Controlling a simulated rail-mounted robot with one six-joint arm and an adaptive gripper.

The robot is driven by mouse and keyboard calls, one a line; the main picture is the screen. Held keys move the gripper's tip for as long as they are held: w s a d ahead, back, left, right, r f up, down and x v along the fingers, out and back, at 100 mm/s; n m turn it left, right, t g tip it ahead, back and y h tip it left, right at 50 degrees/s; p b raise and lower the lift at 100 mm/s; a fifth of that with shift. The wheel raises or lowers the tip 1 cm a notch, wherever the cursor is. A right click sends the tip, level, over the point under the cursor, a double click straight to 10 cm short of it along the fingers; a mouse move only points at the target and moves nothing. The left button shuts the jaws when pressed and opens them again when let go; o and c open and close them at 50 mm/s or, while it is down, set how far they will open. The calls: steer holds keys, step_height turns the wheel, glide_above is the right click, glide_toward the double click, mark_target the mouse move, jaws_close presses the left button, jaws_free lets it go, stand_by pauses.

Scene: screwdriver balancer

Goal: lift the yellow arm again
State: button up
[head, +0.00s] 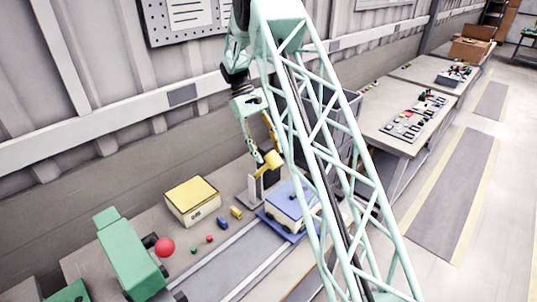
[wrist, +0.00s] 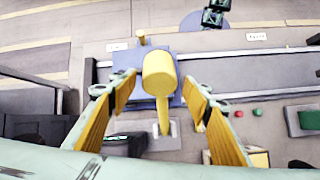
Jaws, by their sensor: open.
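The yellow arm (wrist: 158,72) has a thick cylindrical end and a thin bar running down to a grey stand (wrist: 165,143) in the wrist view. In the head view the yellow arm (head: 273,160) is tilted, its thick end up and to the right above the stand. My gripper (wrist: 158,88) is open, with one yellow-padded finger on each side of the yellow arm. The fingers look apart from it. In the head view my gripper (head: 262,146) reaches down from above, partly hidden by my lattice arm.
A blue-topped box (head: 286,202) stands on a blue plate right of the stand. A yellow-lidded box (head: 192,200), a green machine (head: 132,256), a red ball (head: 165,246) and small coloured pieces lie to the left. A grey track (head: 225,262) runs along the bench front.

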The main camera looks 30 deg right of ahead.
steer(key=v, duration=1.1)
steer(key=shift+s+a, duration=0.1)
stand_by(0.5)
steer(key=s+a+r+t+b, duration=0.3)
steer(key=s+a+r+b, duration=0.3)
steer(key=s+r, duration=0.5)
steer(key=s+a+r+t+b, duration=0.1)
steer(key=s+a+r+b, duration=0.15)
steer(key=s, duration=0.45)
steer(key=s+a+r+t+b, duration=0.1)
steer(key=s+a+r, duration=0.25)
steer(key=s, duration=0.45)
steer(key=s+a+f+t+b, duration=0.1)
steer(key=s+f, duration=0.3)
steer(key=s, duration=0.5)
steer(key=s+a+f+t+y+b, duration=0.1)
steer(key=s+a+f+b, duration=0.3)
steer(key=s, duration=0.6)
steer(key=s+a+f+t+b, duration=0.3)
steer(key=s+f, duration=0.1)
steer(key=s, duration=0.6)
steer(key=shift+f+m+y, duration=0.3)
steer(key=shift+m+y, duration=0.1)
